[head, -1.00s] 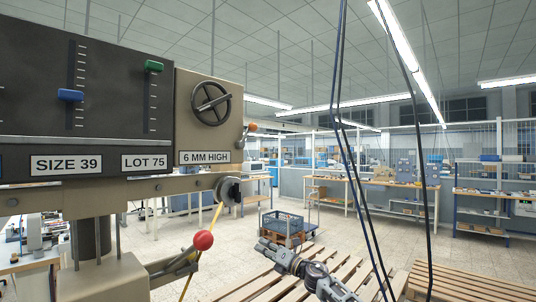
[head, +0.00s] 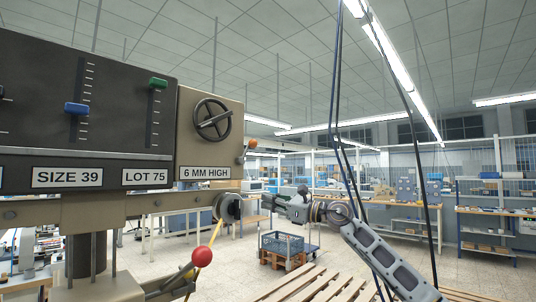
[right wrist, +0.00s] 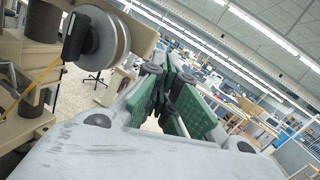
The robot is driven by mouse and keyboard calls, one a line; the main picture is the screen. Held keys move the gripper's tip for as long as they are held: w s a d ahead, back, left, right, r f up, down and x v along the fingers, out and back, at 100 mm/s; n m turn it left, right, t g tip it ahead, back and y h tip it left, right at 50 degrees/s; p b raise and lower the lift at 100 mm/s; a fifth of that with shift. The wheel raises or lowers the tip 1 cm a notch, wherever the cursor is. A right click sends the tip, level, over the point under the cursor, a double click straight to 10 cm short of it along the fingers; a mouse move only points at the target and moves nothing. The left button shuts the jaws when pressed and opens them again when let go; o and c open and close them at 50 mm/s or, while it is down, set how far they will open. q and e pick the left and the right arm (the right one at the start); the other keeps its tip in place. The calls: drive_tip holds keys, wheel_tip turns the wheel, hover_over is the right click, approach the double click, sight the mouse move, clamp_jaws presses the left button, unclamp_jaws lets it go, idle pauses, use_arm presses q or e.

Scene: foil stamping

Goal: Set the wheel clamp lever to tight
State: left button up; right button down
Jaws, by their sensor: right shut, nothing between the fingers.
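The handwheel (head: 212,118) is a dark spoked wheel with a light crossbar on the beige machine panel, above the "6 MM HIGH" label. A small lever with an orange knob (head: 248,145) sticks out at the panel's right edge, beside the wheel; it looks like the clamp lever, and its setting cannot be read. My right gripper (head: 268,202) is below this knob and apart from it, close to the right of a grey roller (head: 230,208). In the right wrist view its green-padded fingers (right wrist: 172,90) are shut and empty. My left gripper is not in view.
A red-knobbed lever (head: 202,256) juts out low on the machine. Blue (head: 76,108) and green (head: 158,83) sliders sit on the dark panel. Dark cables (head: 335,90) hang at the right. A blue crate (head: 283,243) and wooden pallets (head: 315,286) stand behind.

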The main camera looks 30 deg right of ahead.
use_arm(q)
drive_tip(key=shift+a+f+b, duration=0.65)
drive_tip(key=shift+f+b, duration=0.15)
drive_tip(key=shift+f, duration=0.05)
use_arm(e)
drive_tip(key=s+d+r+n+h, duration=0.2)
drive_tip(key=s+r+n, duration=0.1)
drive_tip(key=s+r, duration=0.3)
drive_tip(key=s+d+r+n+t+h, duration=0.1)
drive_tip(key=s+d+r+n+h, duration=0.1)
drive_tip(key=s+r+n, duration=0.2)
drive_tip(key=s+r, duration=0.3)
drive_tip(key=s, duration=0.1)
drive_tip(key=shift+s+d+r+h, duration=0.2)
drive_tip(key=shift+s+r+h, duration=0.05)
drive_tip(key=shift+r+h, duration=0.05)
drive_tip(key=shift+w, duration=0.1)
